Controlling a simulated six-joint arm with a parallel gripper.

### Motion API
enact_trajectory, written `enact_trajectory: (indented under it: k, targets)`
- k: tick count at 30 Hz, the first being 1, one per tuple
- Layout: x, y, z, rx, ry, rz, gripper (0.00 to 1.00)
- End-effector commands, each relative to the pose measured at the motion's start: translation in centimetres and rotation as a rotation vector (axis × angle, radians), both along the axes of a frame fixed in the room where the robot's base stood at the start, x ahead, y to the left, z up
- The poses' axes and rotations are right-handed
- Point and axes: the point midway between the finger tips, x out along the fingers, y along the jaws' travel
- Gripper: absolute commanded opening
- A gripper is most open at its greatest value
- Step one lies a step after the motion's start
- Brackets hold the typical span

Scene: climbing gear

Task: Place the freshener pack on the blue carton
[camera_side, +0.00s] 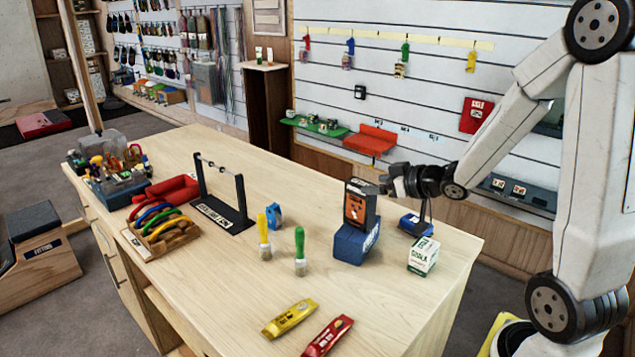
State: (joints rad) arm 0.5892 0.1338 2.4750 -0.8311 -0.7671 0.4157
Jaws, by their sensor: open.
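The freshener pack (356,205), black with an orange front, stands upright on top of the blue carton (349,244), near the right part of the counter. My gripper (387,184) is open at the right side of the pack, level with its upper part. The fingertips are small and dark here, and I cannot tell whether they touch the pack. The pack's back and the carton's far side are hidden.
A green-and-white box (423,257) and a blue-based stand (415,225) are right of the carton. Yellow (290,319) and red (327,337) packets lie in front. A black frame (222,202) stands further left.

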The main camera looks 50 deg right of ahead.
Motion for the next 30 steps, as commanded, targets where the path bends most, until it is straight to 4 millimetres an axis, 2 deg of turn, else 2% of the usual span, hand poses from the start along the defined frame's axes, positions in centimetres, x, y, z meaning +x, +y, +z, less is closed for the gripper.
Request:
enact_trajectory:
  k: [10,30]
  targets:
    - [-2.1,0.0,0.9,0.000,0.000,-0.001,0.86]
    - [-2.2,0.0,0.9,-0.001,0.002,-0.001,0.86]
